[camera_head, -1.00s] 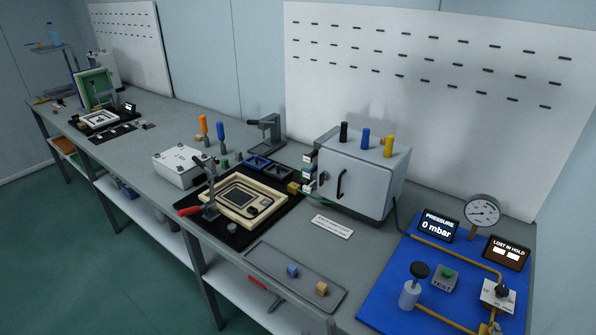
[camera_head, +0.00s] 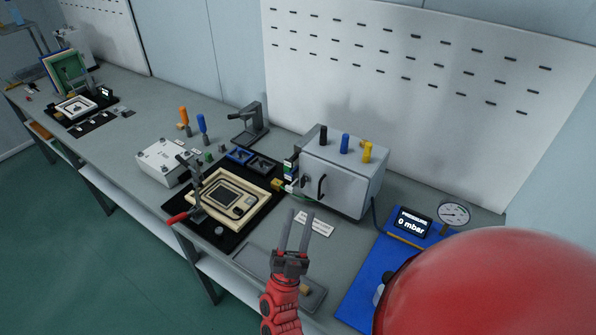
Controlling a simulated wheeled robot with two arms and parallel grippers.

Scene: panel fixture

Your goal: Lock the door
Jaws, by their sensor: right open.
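A grey metal box (camera_head: 352,178) stands on the bench, with its door (camera_head: 335,197) on the front face looking shut. The door has a black vertical handle (camera_head: 321,187) and a small dark knob or latch (camera_head: 306,181) at its left edge; its locked state cannot be told. My right gripper (camera_head: 299,214) is open and empty. Its two grey fingers point up in the picture, in front of and below the door, apart from the handle. My left gripper is not in view.
A white label (camera_head: 314,224) lies before the box. A grey tray (camera_head: 249,258) is partly behind my right gripper. A cream frame (camera_head: 213,207) with a red-handled clamp sits left.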

